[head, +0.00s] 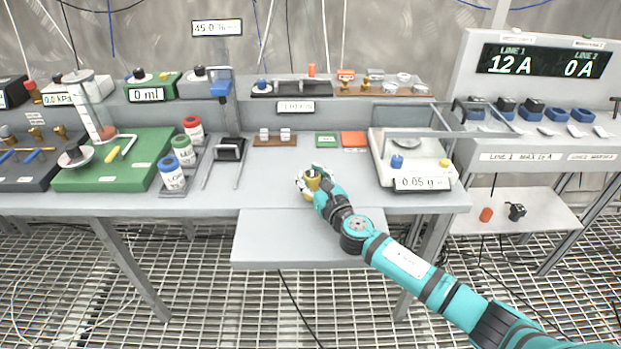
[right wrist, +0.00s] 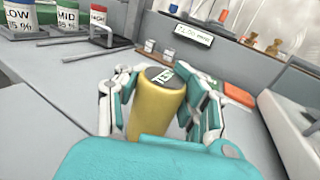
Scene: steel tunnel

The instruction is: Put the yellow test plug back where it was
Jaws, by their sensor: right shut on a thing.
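My right gripper (head: 316,186) is shut on a yellow cylinder, the yellow test plug (head: 311,175), over the front middle of the grey bench (head: 270,185). In the right wrist view the plug (right wrist: 155,108) stands roughly upright between the two fingers of my right gripper (right wrist: 160,100). No empty seat marked for the plug can be made out. My left gripper is not in view.
Behind the plug are a small brown block (head: 262,141) with two pale cubes, a green card (head: 326,140) and an orange card (head: 354,139). A scale (head: 385,172) stands right; labelled bottles (head: 184,150) and a bracketed stand (head: 230,150) stand left. The front bench is clear.

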